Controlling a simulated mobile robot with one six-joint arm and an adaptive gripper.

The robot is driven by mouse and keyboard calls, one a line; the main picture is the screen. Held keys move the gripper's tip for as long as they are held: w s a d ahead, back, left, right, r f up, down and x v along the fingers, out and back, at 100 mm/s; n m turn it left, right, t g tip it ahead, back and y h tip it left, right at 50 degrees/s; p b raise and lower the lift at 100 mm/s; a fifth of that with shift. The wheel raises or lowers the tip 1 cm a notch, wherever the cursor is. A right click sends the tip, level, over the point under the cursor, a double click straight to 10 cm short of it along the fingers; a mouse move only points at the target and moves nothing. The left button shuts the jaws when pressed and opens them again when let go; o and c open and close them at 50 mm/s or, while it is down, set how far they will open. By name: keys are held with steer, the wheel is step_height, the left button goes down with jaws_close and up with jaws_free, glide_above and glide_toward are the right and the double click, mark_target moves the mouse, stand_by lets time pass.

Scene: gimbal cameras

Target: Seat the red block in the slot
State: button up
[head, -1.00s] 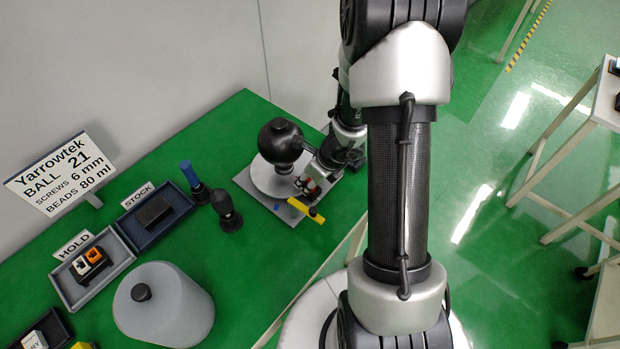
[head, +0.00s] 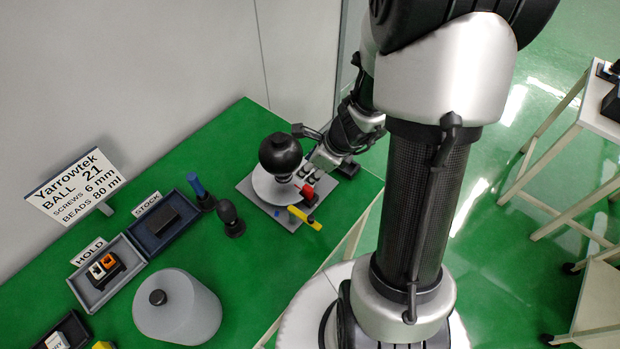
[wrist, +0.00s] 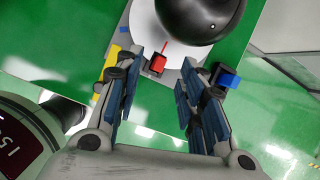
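The red block (head: 308,192) shows at the front right of the white disc (head: 266,187), which carries a black ball (head: 280,154) on a grey plate (head: 247,185). In the wrist view the red block (wrist: 157,64) appears between the fingertip ends, nearer the left finger, with a gap on both sides. My gripper (wrist: 163,60) is open and holds nothing. In the head view my gripper (head: 318,178) is at the right side of the plate, by the block. A thin red line (wrist: 165,47) runs on the disc behind the block. I cannot make out the slot.
A yellow lever-like part (head: 304,218) is at the plate's front edge. A blue part (wrist: 230,80) lies beside the right finger in the wrist view. Dark upright tools (head: 230,218), the STOCK tray (head: 138,245), the HOLD tray (head: 93,300) and a grey cylinder (head: 190,318) stand left.

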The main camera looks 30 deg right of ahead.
steer(key=s+a+r+n+y, duration=0.1)
steer(key=s+a+r+n, duration=0.1)
steer(key=a+r+n, duration=0.5)
steer(key=s+a+r+n, duration=0.3)
steer(key=a+r+n, duration=0.3)
steer(key=r+n, duration=0.25)
steer(key=s+d+r+n+h, duration=0.1)
steer(key=s+r+n+h, duration=0.2)
steer(key=s+r+n, duration=0.3)
steer(key=s+n, duration=0.5)
steer(key=n, duration=0.2)
steer(key=shift+s+n, duration=0.3)
steer(key=shift+n, duration=0.05)
steer(key=shift+d, duration=0.1)
steer(key=shift+f+b, duration=0.75)
